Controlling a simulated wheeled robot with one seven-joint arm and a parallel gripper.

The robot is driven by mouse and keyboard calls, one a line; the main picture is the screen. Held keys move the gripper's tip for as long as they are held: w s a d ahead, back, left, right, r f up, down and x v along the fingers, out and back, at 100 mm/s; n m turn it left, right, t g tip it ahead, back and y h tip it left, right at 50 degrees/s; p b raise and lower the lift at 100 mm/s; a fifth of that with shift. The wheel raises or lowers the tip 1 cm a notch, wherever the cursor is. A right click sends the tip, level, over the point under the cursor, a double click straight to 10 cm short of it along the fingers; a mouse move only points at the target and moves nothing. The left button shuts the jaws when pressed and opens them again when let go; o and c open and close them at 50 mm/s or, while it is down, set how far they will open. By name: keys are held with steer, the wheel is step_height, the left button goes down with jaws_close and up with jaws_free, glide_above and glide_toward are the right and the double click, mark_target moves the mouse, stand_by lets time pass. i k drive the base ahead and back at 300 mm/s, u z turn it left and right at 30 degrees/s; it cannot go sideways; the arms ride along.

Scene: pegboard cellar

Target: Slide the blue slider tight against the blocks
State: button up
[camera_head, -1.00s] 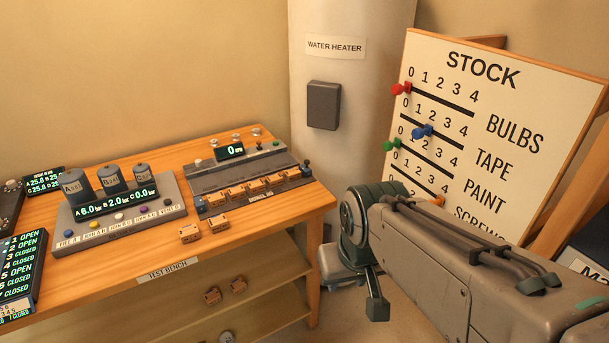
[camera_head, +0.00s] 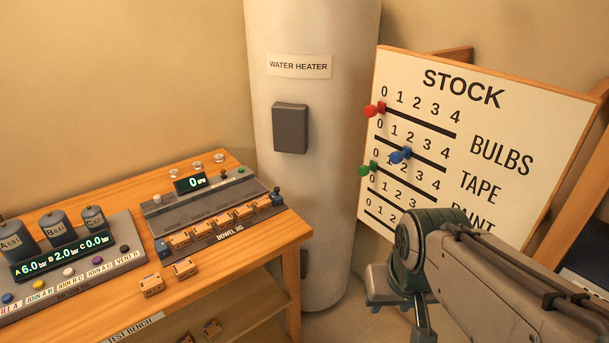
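The blue slider (camera_head: 163,249) is a small dark blue piece at the left end of the dowel jig (camera_head: 231,236) on the bench. A row of several orange-brown blocks (camera_head: 222,226) lies along the jig to its right. I cannot tell at this size whether the slider touches the nearest block or a small gap is there. A dark upright knob (camera_head: 276,196) stands at the jig's right end. My gripper (camera_head: 421,319) is low at the right, far from the slider. Only part of it shows at the bottom edge, and its opening cannot be made out.
Two loose blocks, one at the left (camera_head: 151,286) and one at the right (camera_head: 184,268), lie on the bench in front of the jig. A valve panel (camera_head: 75,263) stands left. The water heater (camera_head: 315,190) is behind the bench's right end. A stock board (camera_head: 480,130) stands right.

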mark_target(275, 196)
steer(key=u, duration=0.15)
steer(key=i, duration=0.95)
steer(key=u, duration=0.45)
